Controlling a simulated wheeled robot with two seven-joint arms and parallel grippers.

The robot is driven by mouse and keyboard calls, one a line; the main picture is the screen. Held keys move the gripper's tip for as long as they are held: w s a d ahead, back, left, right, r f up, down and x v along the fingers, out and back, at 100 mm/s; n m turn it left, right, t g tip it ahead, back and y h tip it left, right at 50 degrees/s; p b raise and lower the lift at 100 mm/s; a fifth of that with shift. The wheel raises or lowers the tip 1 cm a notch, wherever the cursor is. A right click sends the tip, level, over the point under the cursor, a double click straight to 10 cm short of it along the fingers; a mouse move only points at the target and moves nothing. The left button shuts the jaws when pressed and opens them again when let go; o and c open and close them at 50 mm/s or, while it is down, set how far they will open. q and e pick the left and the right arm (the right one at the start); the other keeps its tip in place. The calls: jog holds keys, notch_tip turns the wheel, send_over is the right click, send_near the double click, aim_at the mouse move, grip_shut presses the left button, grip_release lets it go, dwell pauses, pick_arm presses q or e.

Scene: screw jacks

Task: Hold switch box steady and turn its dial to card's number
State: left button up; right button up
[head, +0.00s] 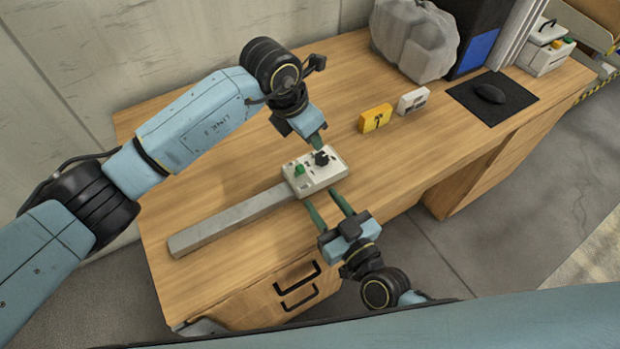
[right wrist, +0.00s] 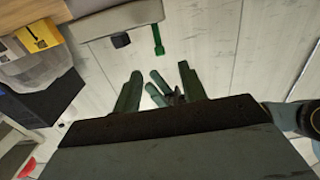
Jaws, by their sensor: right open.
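The switch box (head: 325,177) is pale, with a black dial (head: 321,158) and a green lever (head: 299,170); it lies on the desk at the end of a grey bar. Its edge also shows in the right wrist view (right wrist: 97,25). My right gripper (head: 329,201) is open, its green fingers at the near side of the box; I cannot tell if they touch it. My left gripper (head: 318,142) hangs at the far side, close to the dial; its jaw state is unclear. A yellow card (head: 375,118) with a black mark stands behind, too small to read.
The grey bar (head: 225,222) runs left along the desk (head: 390,165). A small white block (head: 412,101) stands beside the yellow card. Desk right of the box is clear.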

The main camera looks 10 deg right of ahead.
aim_at(303, 173)
jog(key=x, duration=1.1)
jog(key=shift+w, duration=0.2)
grip_shut()
dwell(1.0)
